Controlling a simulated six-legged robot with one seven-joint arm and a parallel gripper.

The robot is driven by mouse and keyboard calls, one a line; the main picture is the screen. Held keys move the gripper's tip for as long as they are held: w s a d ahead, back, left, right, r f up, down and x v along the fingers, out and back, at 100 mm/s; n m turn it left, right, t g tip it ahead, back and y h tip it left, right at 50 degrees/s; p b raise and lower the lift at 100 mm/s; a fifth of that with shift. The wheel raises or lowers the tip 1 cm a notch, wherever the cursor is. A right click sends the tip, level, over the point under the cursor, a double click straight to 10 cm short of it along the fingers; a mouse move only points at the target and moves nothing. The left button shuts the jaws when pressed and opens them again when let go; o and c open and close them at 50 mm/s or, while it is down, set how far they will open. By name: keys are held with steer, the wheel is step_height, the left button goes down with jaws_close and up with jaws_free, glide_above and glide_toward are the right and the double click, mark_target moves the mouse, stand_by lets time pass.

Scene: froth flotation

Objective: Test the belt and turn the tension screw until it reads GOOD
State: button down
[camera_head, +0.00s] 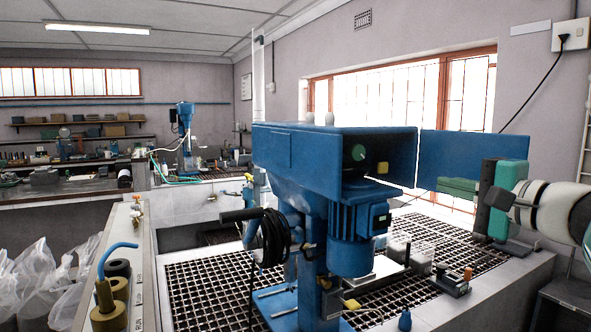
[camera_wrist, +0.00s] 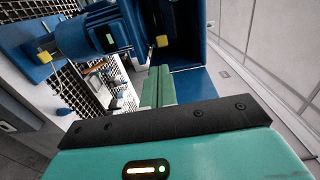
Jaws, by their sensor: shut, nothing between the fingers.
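The blue flotation machine (camera_head: 325,150) stands on the black grating with its head housing open toward the right. Inside the housing are a green round part (camera_head: 357,152) and a yellow knob (camera_head: 382,168); a yellow knob also shows in the wrist view (camera_wrist: 162,41). I cannot tell which part is the tension screw. The belt is not clearly visible, and no GOOD reading shows. The blue motor (camera_head: 350,235) hangs below the housing. My gripper (camera_head: 442,185) is shut and empty, right of the housing, its green fingers pointing left; they also show in the wrist view (camera_wrist: 158,75).
A blue panel (camera_head: 475,158) extends right from the housing, behind my gripper. A coiled black cable (camera_head: 273,238) hangs at the machine's left. Small tools and a blue bulb (camera_head: 405,320) lie at the front.

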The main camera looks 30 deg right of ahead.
glide_toward(385, 169)
steer(key=w, duration=0.6)
steer(key=shift+w+a, duration=0.1)
steer(key=shift+w, duration=0.35)
stand_by(0.3)
